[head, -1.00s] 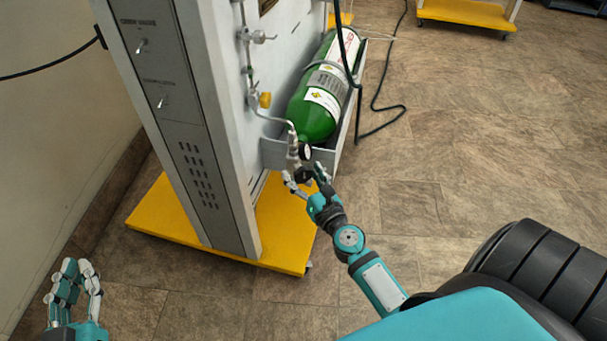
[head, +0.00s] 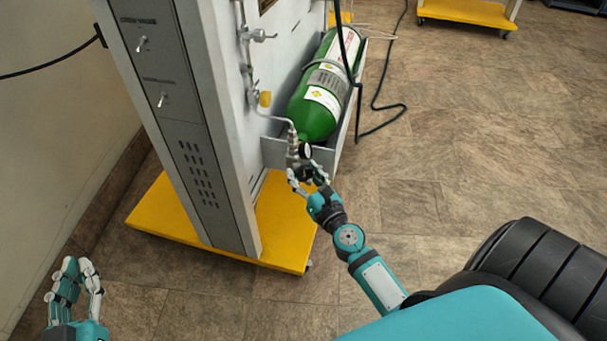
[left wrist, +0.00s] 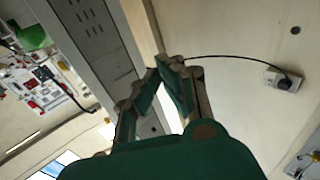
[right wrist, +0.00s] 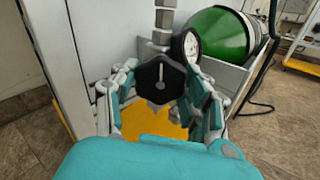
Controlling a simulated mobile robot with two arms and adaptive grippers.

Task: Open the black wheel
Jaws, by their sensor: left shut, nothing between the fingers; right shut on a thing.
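The black wheel (right wrist: 160,82) is at the valve end below the green oxygen cylinder (head: 319,110). In the right wrist view it sits between the fingers of my right gripper (right wrist: 160,98), which is shut on it from both sides. In the head view my right gripper (head: 309,177) is at the valve, and the wheel is mostly covered by the fingers. A round gauge (right wrist: 186,45) is just beside the wheel. My left gripper (head: 76,271) is at the lower left of the head view, away from the valve. Its fingertips meet in the left wrist view (left wrist: 168,62), and it is empty.
The grey trainer cabinet (head: 190,140) stands on a yellow base (head: 165,222) left of the valve. A grey cylinder tray (head: 330,158) holds the cylinder. A black hose (head: 385,115) lies on the floor behind.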

